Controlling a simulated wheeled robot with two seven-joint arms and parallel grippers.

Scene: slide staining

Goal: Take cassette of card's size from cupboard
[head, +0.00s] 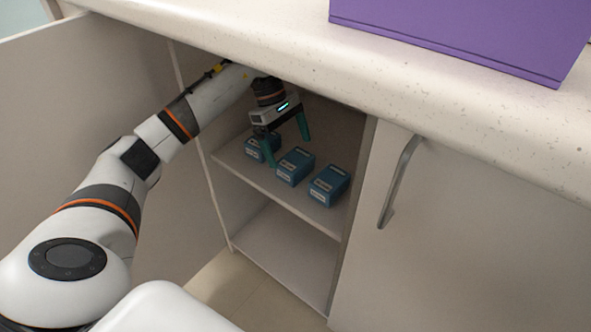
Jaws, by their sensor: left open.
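Three blue boxes with pale labels stand in a row on the upper shelf (245,168) of the open cupboard. They are the left box (255,150), the middle box (296,167) and the right box (329,186). The label print is too small to read. My left gripper (287,151) reaches into the cupboard from the left. Its teal fingers are apart and point down, one in front of the gap between the left and middle boxes, the other behind the middle box. It holds nothing that I can see. My right gripper is not in view.
The cupboard's open door (70,110) stands at the left. A closed door (470,240) with a metal handle (400,182) is at the right. A speckled countertop (300,50) overhangs the opening, with a purple box (470,30) on it. The lower shelf (285,255) is empty.

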